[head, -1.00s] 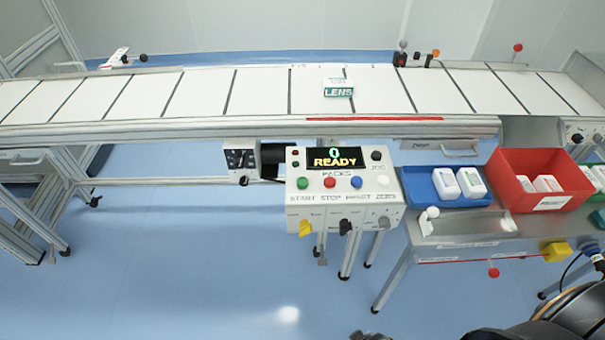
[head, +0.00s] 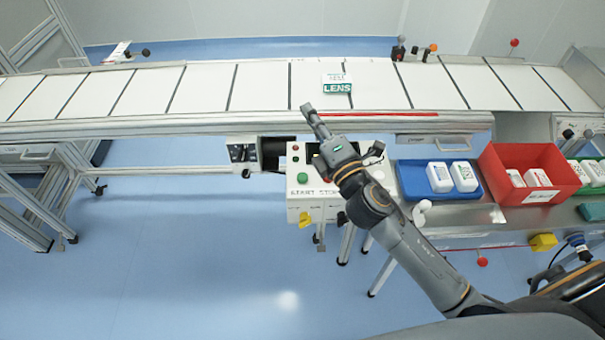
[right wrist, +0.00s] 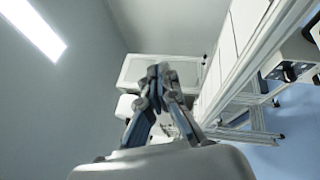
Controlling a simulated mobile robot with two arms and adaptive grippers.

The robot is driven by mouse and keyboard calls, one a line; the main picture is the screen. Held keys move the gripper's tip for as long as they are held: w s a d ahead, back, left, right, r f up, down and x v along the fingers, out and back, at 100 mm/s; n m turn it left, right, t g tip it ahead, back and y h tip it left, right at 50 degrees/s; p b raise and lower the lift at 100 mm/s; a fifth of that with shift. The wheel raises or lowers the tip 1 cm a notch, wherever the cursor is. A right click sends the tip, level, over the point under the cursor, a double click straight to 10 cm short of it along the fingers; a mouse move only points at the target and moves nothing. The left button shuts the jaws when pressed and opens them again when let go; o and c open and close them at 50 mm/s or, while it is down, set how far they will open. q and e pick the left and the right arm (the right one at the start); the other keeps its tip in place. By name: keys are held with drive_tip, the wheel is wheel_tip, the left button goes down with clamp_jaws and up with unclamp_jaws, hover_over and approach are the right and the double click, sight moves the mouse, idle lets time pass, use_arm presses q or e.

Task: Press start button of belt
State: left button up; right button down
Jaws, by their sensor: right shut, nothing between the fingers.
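The control box (head: 305,213) stands in front of the belt (head: 260,88). Its green start button (head: 304,179) shows at the left of the panel, above the START label. My right arm covers most of the display and the other buttons. My right gripper (head: 308,108) is shut and empty, its tips above and beyond the start button, by the belt's front rail. In the right wrist view the fingers (right wrist: 158,70) meet at the tips and point away from the panel. My left gripper is not in view.
A LENS pack (head: 337,84) lies on the belt. A blue tray (head: 408,180) and a red bin (head: 510,160) with white packs stand on the side table at right. The floor at left is clear.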

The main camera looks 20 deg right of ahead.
drive_tip(key=w+a+r+n+y, duration=0.1)
drive_tip(key=a+r+n+y, duration=0.3)
drive_tip(key=n, duration=0.4)
drive_tip(key=n+g, duration=1.5)
drive_tip(key=n, duration=1)
hover_over(306, 176)
wheel_tip(306, 176, down, 15)
drive_tip(key=shift+s+r, duration=0.1)
wheel_tip(306, 176, down, 8)
drive_tip(key=b, duration=0.4)
drive_tip(key=shift+f+b, duration=0.4)
drive_tip(key=shift+b, duration=0.05)
